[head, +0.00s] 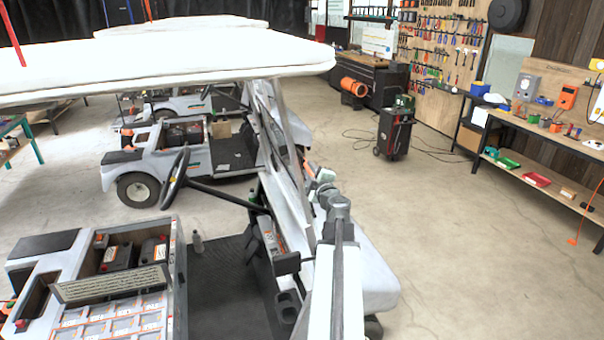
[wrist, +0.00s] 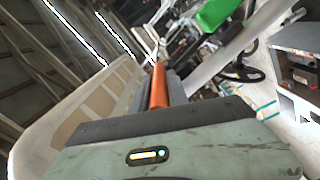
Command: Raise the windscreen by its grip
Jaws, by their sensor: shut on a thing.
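The windscreen (head: 287,125) is a pale, slanted frame at the front of the near cart, below its white roof. My gripper (head: 313,170) is at the outer front side of it, low on the frame, at the end of my arm coming from the bottom of the head view. In the wrist view an orange bar (wrist: 159,86) lies at my dark jaws (wrist: 166,88), and it appears to be the grip. My gripper is shut on it. The jaws and wrist hide most of the grip in the head view.
The cart's white roof (head: 180,60) overhangs the cabin. The steering wheel (head: 174,178) and dashboard unit (head: 272,240) sit behind the windscreen. Another cart (head: 185,160) stands beyond. Open floor (head: 440,255) lies to the right, before a workbench (head: 540,130).

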